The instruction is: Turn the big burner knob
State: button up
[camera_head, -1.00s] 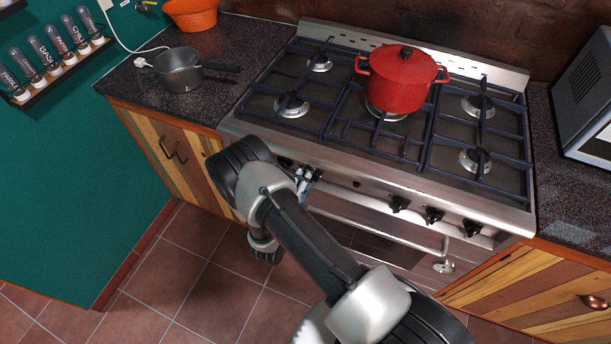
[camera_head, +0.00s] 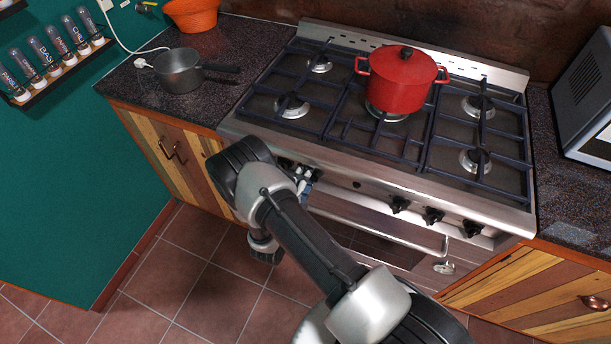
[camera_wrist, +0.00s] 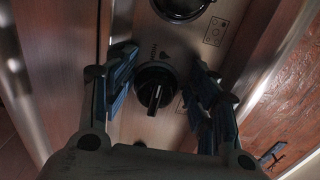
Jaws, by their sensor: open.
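A black round knob (camera_wrist: 157,88) with a raised bar grip sits on the steel stove panel in the wrist view. My gripper (camera_wrist: 162,84) is open, with one blue-and-black finger on each side of this knob. I cannot tell whether either finger touches it. In the head view my gripper (camera_head: 304,182) is at the left part of the stove front (camera_head: 345,188), and my arm hides much of that part. Three black knobs, a left one (camera_head: 399,204), a middle one (camera_head: 433,215) and a right one (camera_head: 472,228), show farther right.
A red pot (camera_head: 400,85) stands on the middle burner. A grey saucepan (camera_head: 178,72) is on the left counter. The oven handle (camera_head: 380,232) runs below the knobs. A dark round fitting (camera_wrist: 180,6) is beside the knob in the wrist view.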

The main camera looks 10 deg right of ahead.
jog(key=shift+f, duration=0.1)
jog(key=v, duration=0.8)
dwell(0.7)
